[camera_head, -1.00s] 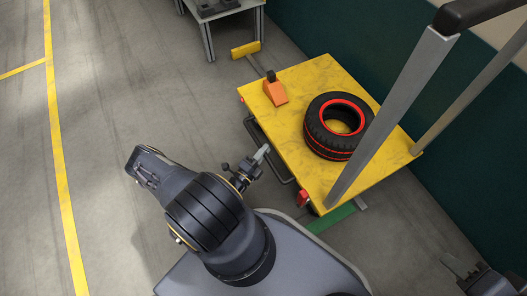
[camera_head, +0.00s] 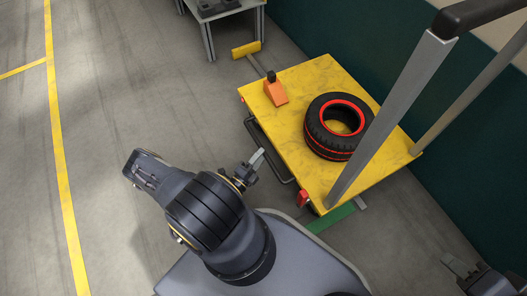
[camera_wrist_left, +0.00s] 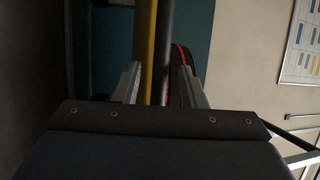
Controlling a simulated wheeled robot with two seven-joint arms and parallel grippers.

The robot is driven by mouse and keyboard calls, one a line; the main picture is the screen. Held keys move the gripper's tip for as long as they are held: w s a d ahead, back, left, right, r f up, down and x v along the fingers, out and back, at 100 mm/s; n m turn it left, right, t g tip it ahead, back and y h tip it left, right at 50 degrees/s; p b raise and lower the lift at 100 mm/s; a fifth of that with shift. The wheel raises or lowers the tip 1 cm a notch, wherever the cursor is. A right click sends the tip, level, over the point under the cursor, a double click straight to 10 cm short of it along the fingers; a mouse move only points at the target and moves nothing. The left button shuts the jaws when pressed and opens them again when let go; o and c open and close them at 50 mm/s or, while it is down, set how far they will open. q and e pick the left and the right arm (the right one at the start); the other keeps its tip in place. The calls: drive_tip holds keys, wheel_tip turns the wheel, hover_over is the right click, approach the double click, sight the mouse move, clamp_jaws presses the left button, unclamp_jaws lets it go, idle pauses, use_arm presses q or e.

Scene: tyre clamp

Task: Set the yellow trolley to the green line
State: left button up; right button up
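The yellow trolley (camera_head: 305,150) stands at the right in the head view, with a tall grey and black push handle (camera_head: 390,115) at its near right end. The green line (camera_head: 333,219) shows on the floor at the trolley's near end, partly hidden by it. My left gripper (camera_head: 259,158) is beside the trolley's left side, close to a dark side bar (camera_head: 272,155). In the left wrist view the fingers (camera_wrist_left: 160,88) are apart, with a dark bar (camera_wrist_left: 167,45) and a yellow edge (camera_wrist_left: 147,45) visible between them; contact cannot be told. My right gripper (camera_head: 465,268) is low at the right, apparently open and empty.
A black tyre with red rings (camera_head: 326,145) and an orange wedge-shaped block (camera_head: 276,92) lie on the trolley. A dark green wall (camera_head: 470,180) runs close along its right. A grey table (camera_head: 225,12) stands behind. Floor to the left is clear, with a yellow line (camera_head: 58,150).

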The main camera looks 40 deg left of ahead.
use_arm(q)
drive_tip(key=s, duration=0.2)
drive_tip(key=s+f, duration=0.1)
drive_tip(key=s, duration=0.2)
drive_tip(key=shift+p, duration=0.35)
